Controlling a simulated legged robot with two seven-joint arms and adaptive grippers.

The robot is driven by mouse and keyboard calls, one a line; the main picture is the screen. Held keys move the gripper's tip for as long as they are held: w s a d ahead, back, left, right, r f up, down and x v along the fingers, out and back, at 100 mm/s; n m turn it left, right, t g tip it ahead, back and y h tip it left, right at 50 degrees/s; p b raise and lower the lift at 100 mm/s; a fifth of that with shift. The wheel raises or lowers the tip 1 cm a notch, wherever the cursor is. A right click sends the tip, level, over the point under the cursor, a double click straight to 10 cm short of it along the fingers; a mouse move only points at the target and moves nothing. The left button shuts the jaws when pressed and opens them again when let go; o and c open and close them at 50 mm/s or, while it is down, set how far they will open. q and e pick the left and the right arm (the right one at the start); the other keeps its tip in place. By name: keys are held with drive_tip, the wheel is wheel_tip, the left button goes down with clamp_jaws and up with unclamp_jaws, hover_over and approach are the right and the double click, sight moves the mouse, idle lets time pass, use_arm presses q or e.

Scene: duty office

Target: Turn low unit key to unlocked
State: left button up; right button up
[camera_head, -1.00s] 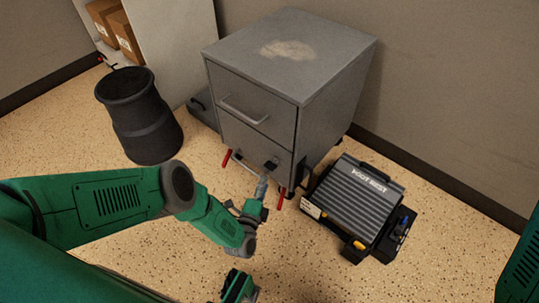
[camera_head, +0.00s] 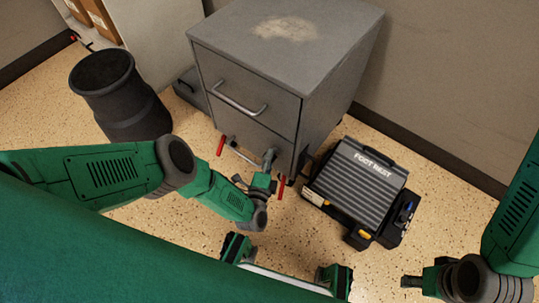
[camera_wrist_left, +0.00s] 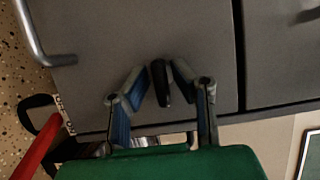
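The low unit (camera_head: 245,100) is a grey metal cabinet with two drawer fronts. My left gripper (camera_head: 271,156) reaches its lower front from the left. In the left wrist view a dark key (camera_wrist_left: 160,83) sticks out from the grey front. The two fingers of my left gripper (camera_wrist_left: 158,72) stand either side of it, with a small gap on each side. In the head view the key is hidden by the gripper. My right gripper (camera_head: 412,282) is at the lower right, away from the unit; its fingers are too small to read.
Red-ended handles (camera_head: 221,145) stand out near the unit's lower front. A black ribbed foot rest (camera_head: 355,180) lies right of the unit, and a dark bin (camera_head: 120,95) stands left. A wall is behind.

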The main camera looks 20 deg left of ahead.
use_arm(q)
clamp_jaws()
drive_tip(key=n+g+p, duration=0.1)
drive_tip(key=n, duration=0.2)
drive_tip(key=shift+g+h+p, duration=0.3)
drive_tip(key=shift+h+p, duration=0.05)
drive_tip(key=shift+h, duration=0.05)
drive_tip(key=n+g+h+p, duration=0.1)
drive_tip(key=n, duration=0.3)
drive_tip(key=shift+n+g, duration=0.3)
drive_tip(key=shift+g, duration=0.1)
drive_tip(key=n+g+h, duration=0.1)
drive_tip(key=n, duration=0.1)
drive_tip(key=shift+f+n+h, duration=0.1)
drive_tip(key=shift+n+h, duration=0.2)
drive_tip(key=n+g+h+b, duration=0.1)
drive_tip(key=n+h, duration=0.1)
drive_tip(key=n, duration=0.1)
drive_tip(key=shift+s, duration=0.1)
